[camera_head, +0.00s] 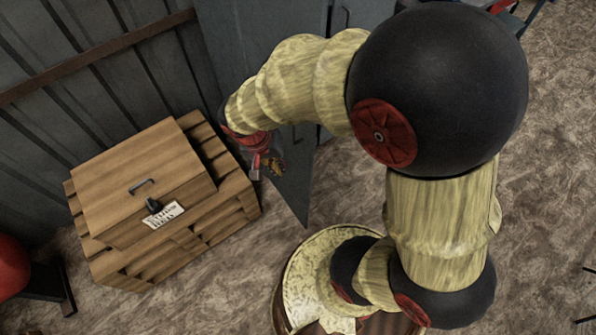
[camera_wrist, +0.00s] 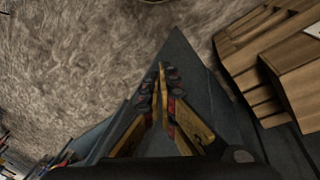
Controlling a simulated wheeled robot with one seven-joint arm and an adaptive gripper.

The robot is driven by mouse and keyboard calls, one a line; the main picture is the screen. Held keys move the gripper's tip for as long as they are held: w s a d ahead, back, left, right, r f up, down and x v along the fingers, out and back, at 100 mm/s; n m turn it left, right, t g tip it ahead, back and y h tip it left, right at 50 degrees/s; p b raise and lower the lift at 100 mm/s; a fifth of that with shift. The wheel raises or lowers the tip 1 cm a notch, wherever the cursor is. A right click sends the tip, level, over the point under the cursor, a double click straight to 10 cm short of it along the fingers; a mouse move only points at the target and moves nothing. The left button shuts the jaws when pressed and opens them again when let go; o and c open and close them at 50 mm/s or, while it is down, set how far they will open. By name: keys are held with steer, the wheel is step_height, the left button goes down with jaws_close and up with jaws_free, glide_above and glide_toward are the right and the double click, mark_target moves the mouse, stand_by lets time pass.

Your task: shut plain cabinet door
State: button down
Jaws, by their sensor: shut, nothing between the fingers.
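The plain cabinet door (camera_head: 299,190) is a grey panel. It stands open, swung out from the grey cabinet (camera_head: 250,30), with its lower corner pointing toward the bottom of the head view. In the wrist view the door (camera_wrist: 180,55) shows as a dark grey wedge behind the fingers. My gripper (camera_head: 268,170) is beside the door's left face, close to it. In the wrist view my gripper (camera_wrist: 162,75) has its fingertips together with nothing between them. I cannot tell if it touches the door. My arm hides much of the cabinet front.
A wooden slatted crate with a lid (camera_head: 140,180) stands left of the door; it also shows in the wrist view (camera_wrist: 285,65). A red round object (camera_head: 12,265) is at the far left. A corrugated wall (camera_head: 90,90) is behind. Open floor (camera_head: 200,300) lies in front.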

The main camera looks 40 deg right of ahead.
steer(key=w+d+f+m+b, duration=0.2)
steer(key=d+f+m, duration=0.2)
steer(key=f, duration=0.4)
steer(key=w+d+f+m+h+b, duration=0.1)
steer(key=w+d+f+m, duration=0.1)
steer(key=d+f+m, duration=0.3)
steer(key=shift+w+d+f+m+b, duration=0.3)
steer(key=shift+f+m, duration=0.5)
steer(key=shift+f, duration=1.4)
steer(key=shift+s+a, duration=0.1)
steer(key=shift+a, duration=0.05)
